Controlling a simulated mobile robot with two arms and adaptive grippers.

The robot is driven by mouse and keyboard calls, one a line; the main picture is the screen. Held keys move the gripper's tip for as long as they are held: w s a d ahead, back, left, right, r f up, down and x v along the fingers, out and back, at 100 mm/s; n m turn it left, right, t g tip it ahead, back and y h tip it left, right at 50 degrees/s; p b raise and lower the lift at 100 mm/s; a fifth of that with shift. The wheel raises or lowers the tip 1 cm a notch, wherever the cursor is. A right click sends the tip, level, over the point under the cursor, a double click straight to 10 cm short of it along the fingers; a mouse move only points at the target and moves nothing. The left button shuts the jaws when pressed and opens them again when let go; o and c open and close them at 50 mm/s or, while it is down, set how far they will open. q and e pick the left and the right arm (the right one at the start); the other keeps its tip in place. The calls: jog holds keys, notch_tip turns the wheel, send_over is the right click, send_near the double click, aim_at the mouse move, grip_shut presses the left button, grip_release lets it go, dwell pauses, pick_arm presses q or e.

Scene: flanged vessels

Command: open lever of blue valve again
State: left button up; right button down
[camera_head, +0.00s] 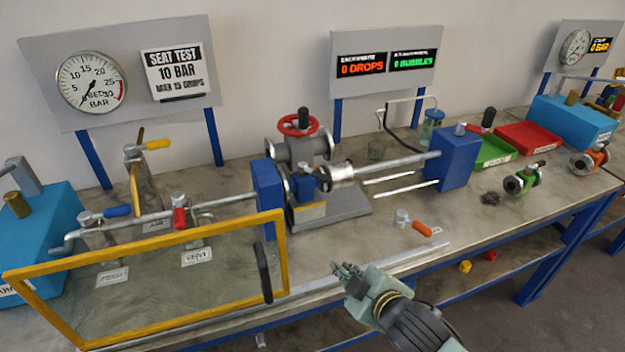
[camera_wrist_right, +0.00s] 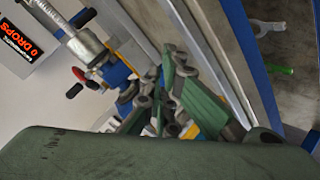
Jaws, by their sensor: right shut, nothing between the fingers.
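A valve with a blue lever (camera_head: 117,211) sits on the pipe at the left, behind a clear guard panel with a yellow frame (camera_head: 150,243). The lever lies roughly along the pipe. A small blue valve body (camera_head: 304,188) stands between the blue clamp blocks in the middle of the bench. My right gripper (camera_head: 345,270) is shut and empty above the bench's front edge, right of the guard and apart from both. In the right wrist view its fingers (camera_wrist_right: 172,90) are close together, with a blue part (camera_wrist_right: 116,74) beyond them. My left gripper is not in view.
A red-lever valve (camera_head: 179,216) and a yellow-lever valve (camera_head: 157,145) stand near the blue lever. The guard's black handle (camera_head: 264,272) faces my gripper. An orange-handled piece (camera_head: 421,228) lies on the bench at the right. A red handwheel (camera_head: 298,125) stands at the back.

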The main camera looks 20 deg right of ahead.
aim_at(315, 173)
jog(key=w+a+r+n+t+y, duration=0.1)
jog(key=w+r+n+t+y, duration=0.1)
jog(key=w+r+n, duration=0.3)
jog(key=w+a+r+n+t+y, duration=0.1)
jog(key=w+r+n+t+y, duration=0.2)
jog(key=r, duration=0.4)
jog(key=w+f+n+p, duration=0.1)
jog(key=w+p, duration=0.3)
jog(key=w, duration=0.7)
jog(key=shift+f+g, duration=0.4)
